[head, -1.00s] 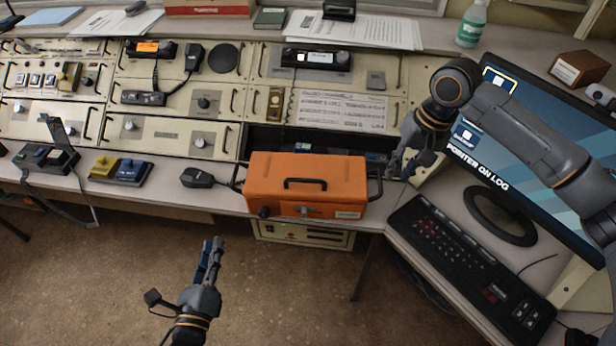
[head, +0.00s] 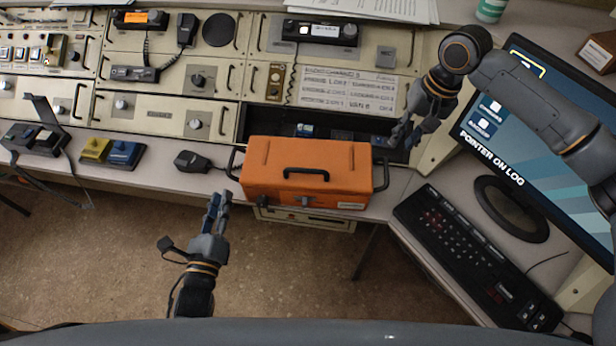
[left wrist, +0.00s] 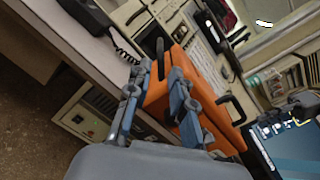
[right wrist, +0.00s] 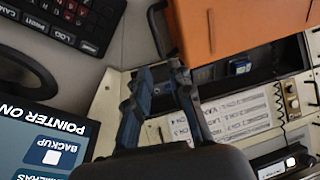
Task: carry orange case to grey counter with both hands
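The orange case (head: 305,160) sits upright near the front edge of the console desk, with a black top handle and a dark handle at each end. It also shows in the left wrist view (left wrist: 190,95) and right wrist view (right wrist: 235,25). My left gripper (head: 220,198) is in front of the case's left end, apart from it; its fingers (left wrist: 160,68) are open toward the left handle. My right gripper (head: 404,138) is beside the right end, with fingers (right wrist: 160,68) open close to the right handle. I cannot identify a separate grey counter.
A monitor (head: 545,120) and a black keyboard (head: 465,245) stand on the right desk, near my right arm. A handheld microphone (head: 193,161) lies left of the case. Console panels (head: 160,118) rise behind. The floor (head: 110,260) in front is clear.

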